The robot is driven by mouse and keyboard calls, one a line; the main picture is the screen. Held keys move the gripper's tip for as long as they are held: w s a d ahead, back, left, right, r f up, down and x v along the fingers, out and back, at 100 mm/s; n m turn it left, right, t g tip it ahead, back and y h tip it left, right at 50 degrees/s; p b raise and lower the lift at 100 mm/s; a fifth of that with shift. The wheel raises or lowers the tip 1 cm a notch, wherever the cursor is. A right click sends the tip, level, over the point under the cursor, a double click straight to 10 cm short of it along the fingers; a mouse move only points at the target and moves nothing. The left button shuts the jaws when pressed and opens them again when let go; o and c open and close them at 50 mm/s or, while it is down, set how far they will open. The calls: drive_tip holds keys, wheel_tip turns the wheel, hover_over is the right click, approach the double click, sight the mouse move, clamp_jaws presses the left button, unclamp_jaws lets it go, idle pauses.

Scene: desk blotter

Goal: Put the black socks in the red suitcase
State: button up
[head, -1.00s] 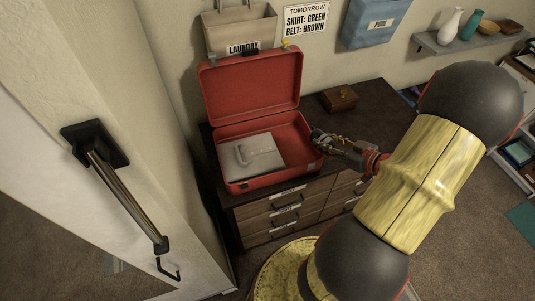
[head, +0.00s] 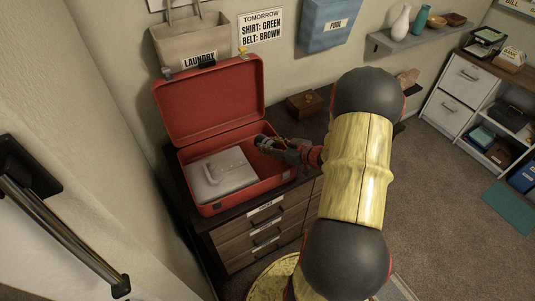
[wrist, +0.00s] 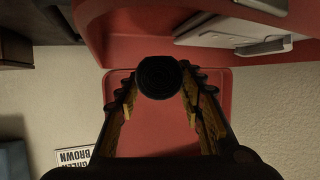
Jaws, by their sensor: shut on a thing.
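The red suitcase (head: 275,178) stands open on the dark dresser, its lid (head: 212,103) raised at the back. A folded grey item (head: 205,187) with a lighter curved piece on it lies in its left part. My gripper (head: 261,143) is over the right part of the suitcase. In the wrist view, my gripper (wrist: 158,85) is shut on the black socks, a dark round roll (wrist: 158,77) between the fingertips. The suitcase's red interior shows behind the roll. In the head view the socks are hard to tell from the dark fingers.
A small wooden box (head: 305,104) sits on the dresser (head: 315,128) behind and right of the suitcase. A laundry bin (head: 192,43) and a blue pool bin (head: 328,25) hang on the wall. A note (head: 261,28) reads shirt green, belt brown.

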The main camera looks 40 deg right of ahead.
drive_tip(key=shift+w+f, duration=0.3)
drive_tip(key=shift+f, duration=0.05)
drive_tip(key=shift+w+f+b, duration=0.15)
drive_tip(key=shift+f+b, duration=0.4)
drive_tip(key=shift+f, duration=0.35)
drive_tip(key=shift+w+f+b, duration=0.1)
drive_tip(key=shift+f+b, duration=0.4)
drive_tip(key=shift+f, duration=0.4)
drive_tip(key=shift+f, duration=0.55)
drive_tip(key=shift+s+a, duration=0.1)
drive_tip(key=o, duration=1.1)
drive_tip(key=shift+f, duration=0.2)
drive_tip(key=shift+o, duration=0.2)
